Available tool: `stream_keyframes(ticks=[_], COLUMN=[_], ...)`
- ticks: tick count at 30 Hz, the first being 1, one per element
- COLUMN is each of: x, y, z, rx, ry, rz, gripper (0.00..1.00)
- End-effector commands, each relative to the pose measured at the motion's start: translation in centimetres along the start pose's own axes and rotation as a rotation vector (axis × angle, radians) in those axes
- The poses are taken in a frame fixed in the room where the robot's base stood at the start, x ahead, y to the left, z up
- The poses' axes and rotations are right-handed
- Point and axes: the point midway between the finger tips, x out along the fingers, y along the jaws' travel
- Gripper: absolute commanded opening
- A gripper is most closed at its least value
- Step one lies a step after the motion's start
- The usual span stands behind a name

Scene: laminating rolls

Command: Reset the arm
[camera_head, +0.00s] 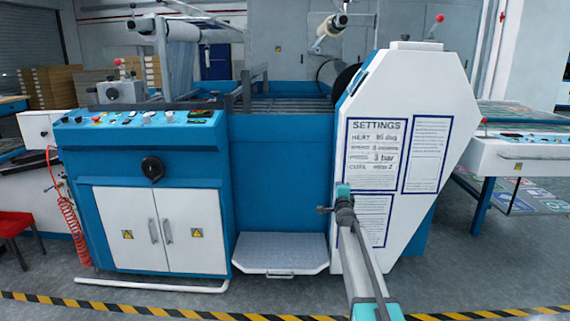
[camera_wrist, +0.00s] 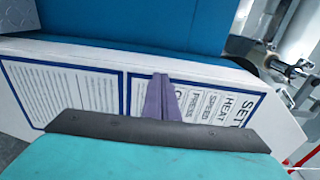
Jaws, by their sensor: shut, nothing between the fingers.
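My arm reaches up from the bottom right in the head view, and its end (camera_head: 344,194) is in front of the machine's white side panel (camera_head: 405,80). The fingers cannot be made out there. In the wrist view my gripper (camera_wrist: 160,79) shows as purple fingers closed together, with nothing between them. Behind them is the same white panel with its printed settings sheet (camera_wrist: 210,105), seen turned. The settings sheet also shows in the head view (camera_head: 376,148). I cannot tell the gap between fingers and panel.
The blue laminating machine (camera_head: 280,170) fills the middle. Its control cabinet (camera_head: 150,195) stands left, with a grey step (camera_head: 280,252) beside it. A red stool (camera_head: 18,230) is at far left. A striped yellow-black floor line (camera_head: 200,310) runs in front. A side table (camera_head: 520,155) stands right.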

Motion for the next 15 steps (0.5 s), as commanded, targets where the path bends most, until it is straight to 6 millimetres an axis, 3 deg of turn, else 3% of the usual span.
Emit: stream_keyframes(ticks=[2,8,15], x=[-0.1,-1.4,-4.8], y=[0.3,4.2,9.6], z=[0.5,1.7,3.4], rx=[-0.001,-0.006,-0.06], ry=[-0.005,-0.018,-0.05], rz=[0.021,0.089,0.183], gripper=[0.0,0.0,0.0])
